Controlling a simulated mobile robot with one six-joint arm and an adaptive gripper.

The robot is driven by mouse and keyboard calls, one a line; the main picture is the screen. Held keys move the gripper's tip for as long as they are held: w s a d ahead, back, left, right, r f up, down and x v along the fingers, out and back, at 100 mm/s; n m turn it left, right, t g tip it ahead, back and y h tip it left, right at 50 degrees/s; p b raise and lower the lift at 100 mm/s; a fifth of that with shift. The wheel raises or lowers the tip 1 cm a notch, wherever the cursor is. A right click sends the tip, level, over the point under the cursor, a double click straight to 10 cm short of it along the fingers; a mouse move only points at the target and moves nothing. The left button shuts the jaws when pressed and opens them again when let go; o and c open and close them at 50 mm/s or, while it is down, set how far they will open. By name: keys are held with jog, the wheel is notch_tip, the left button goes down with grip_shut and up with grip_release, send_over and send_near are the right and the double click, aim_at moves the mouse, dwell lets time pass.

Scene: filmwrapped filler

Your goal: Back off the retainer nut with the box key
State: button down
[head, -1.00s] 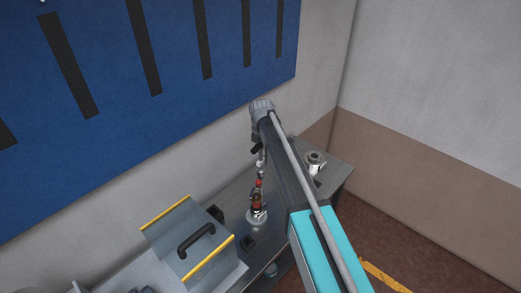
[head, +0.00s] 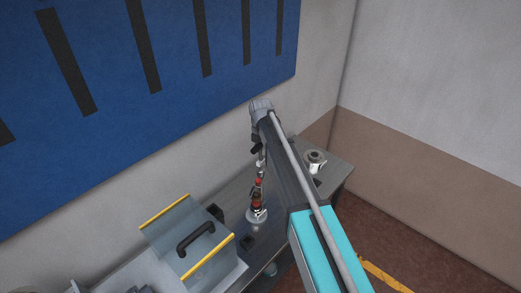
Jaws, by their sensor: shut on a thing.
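My gripper (head: 260,168) is in the head view, small, at the end of my arm above the metal bench. It points down and is shut on a slim tool with red and dark parts, which looks like the box key (head: 257,199). The key stands about upright over a round light-metal fitting (head: 257,217) on the bench. The key's lower end meets or nearly meets this fitting; I cannot tell which. The retainer nut is not clear to see; the key's lower end may hide it. A second round metal fitting (head: 315,160) stands to the right, beyond my arm.
A clear guard with yellow edges and a black handle (head: 196,240) stands at the left on the bench (head: 232,195). Small dark blocks lie near the fitting. A blue panel with black strips (head: 180,60) covers the wall behind. The floor at right is clear.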

jog(key=shift+f+b, duration=1.1)
dwell(0.6)
jog(key=shift+n, duration=0.3)
jog(key=shift+n, duration=1.3)
jog(key=shift+n, duration=1.6)
jog(key=shift+m, duration=0.3)
jog(key=shift+r, duration=0.25)
